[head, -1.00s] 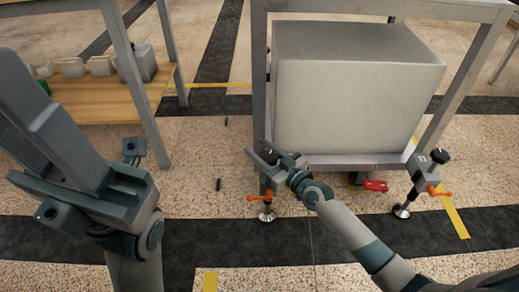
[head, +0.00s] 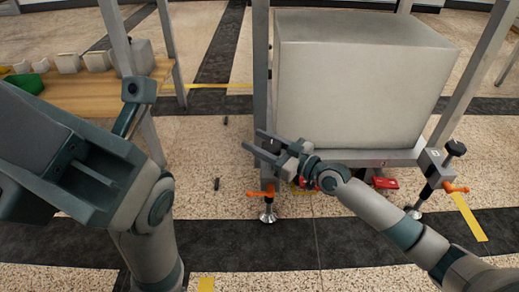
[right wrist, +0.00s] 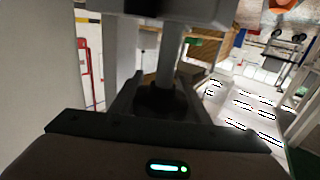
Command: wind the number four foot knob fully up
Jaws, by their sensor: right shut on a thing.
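My right gripper (head: 262,146) is at the near left foot of the grey metal stand, its fingers pointing left. In the right wrist view, its jaws (right wrist: 160,100) are shut on a dark foot knob (right wrist: 165,97) on a grey stem. In the head view, the gripper hides most of this knob. Below it are the foot's orange lever (head: 260,193) and round metal pad (head: 267,216). I cannot read a foot number. My left gripper (head: 85,165) is large at the left, away from the stand; its jaw gap is unclear.
A large pale block (head: 365,85) sits on the stand. The near right foot has a black knob (head: 455,148) and an orange lever (head: 455,188). A red item (head: 384,183) lies under the stand. A wooden bench (head: 95,95) stands at left. Floor between is mostly clear.

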